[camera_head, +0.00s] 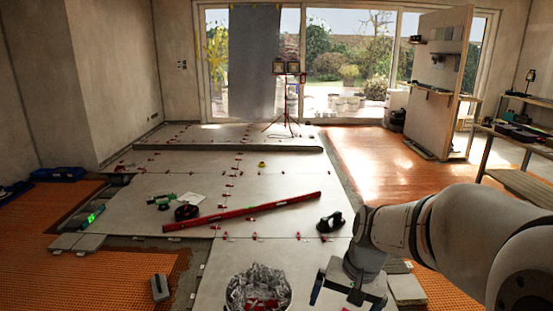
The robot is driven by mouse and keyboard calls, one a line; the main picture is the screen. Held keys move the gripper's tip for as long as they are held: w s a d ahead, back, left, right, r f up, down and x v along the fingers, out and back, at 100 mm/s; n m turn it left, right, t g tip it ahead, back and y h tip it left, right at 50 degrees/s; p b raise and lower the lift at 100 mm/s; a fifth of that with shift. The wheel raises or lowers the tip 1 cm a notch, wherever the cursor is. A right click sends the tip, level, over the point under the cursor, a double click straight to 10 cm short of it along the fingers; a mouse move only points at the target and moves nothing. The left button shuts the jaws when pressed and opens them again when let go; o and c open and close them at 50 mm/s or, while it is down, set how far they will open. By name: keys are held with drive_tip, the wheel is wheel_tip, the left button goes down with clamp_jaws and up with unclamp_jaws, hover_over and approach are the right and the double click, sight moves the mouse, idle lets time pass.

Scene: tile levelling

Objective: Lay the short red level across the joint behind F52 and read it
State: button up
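A long red level (243,210) lies slantwise on the large grey tiles, in the middle of the view. I cannot make out a separate short red level. Joints between the tiles carry small red clips; no tile label F52 is legible. My gripper (340,292) is at the bottom, right of centre, apart from the red level and nearer to me.
A bucket (258,288) with crumpled bag and red pieces stands left of my gripper. A black suction lifter (331,222) and a dark round tool (187,212) lie on the tiles. A tripod lamp (287,95) stands farther back. Orange matting (40,245) covers the left floor.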

drive_tip(key=s+d+r+n+t+h+p, duration=0.1)
drive_tip(key=s+r+n+p, duration=0.2)
drive_tip(key=s+r, duration=0.7)
drive_tip(key=p, duration=0.2)
drive_tip(key=shift+s+d+t+h+p, duration=0.15)
drive_tip(key=shift+s+t+h+p, duration=0.05)
drive_tip(key=shift+t+h+p, duration=0.2)
